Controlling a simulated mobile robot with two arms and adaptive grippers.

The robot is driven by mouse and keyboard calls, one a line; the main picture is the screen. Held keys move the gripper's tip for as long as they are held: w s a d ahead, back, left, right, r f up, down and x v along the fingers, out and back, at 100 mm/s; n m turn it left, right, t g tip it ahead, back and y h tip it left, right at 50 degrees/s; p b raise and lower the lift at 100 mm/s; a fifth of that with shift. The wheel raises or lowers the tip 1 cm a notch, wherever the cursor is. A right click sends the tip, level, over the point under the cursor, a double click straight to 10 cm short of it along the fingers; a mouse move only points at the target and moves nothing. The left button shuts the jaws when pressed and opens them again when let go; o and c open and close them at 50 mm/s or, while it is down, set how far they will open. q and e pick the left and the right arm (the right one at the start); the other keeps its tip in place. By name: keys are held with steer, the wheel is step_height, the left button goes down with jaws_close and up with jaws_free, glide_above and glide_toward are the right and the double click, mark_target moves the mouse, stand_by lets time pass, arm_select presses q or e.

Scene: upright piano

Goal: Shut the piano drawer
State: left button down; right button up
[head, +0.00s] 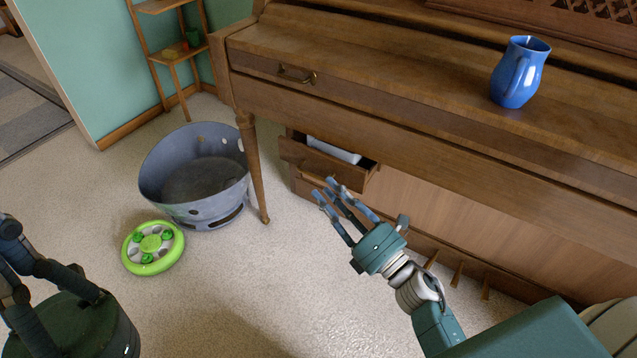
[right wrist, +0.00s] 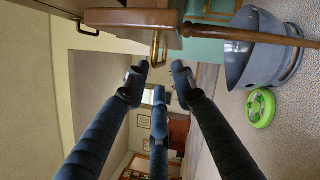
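The piano (head: 420,115) is brown wood. Below its keyboard shelf, a small wooden drawer (head: 310,157) is pulled out, with a pale item (head: 334,150) inside. My right gripper (head: 338,203) is just in front of and below the drawer front, fingers spread and empty. In the right wrist view, the wooden drawer (right wrist: 120,20) shows at the top with its brass handle (right wrist: 159,46). The handle is just beyond the open fingers (right wrist: 158,82); I cannot tell whether they touch it. Dark jointed parts of my left gripper (head: 50,268) show at the lower left, its fingertips unclear.
A blue pitcher (head: 520,72) stands on the piano. A grey-blue perforated tub (head: 190,205) and a green round toy (head: 153,247) are on the floor left of the piano leg (head: 254,170). A wooden shelf (head: 172,52) stands behind. The floor in front is clear.

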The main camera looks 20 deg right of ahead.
steer(key=shift+x, duration=1.95)
jaws_close()
steer(key=shift+d+f, duration=0.1)
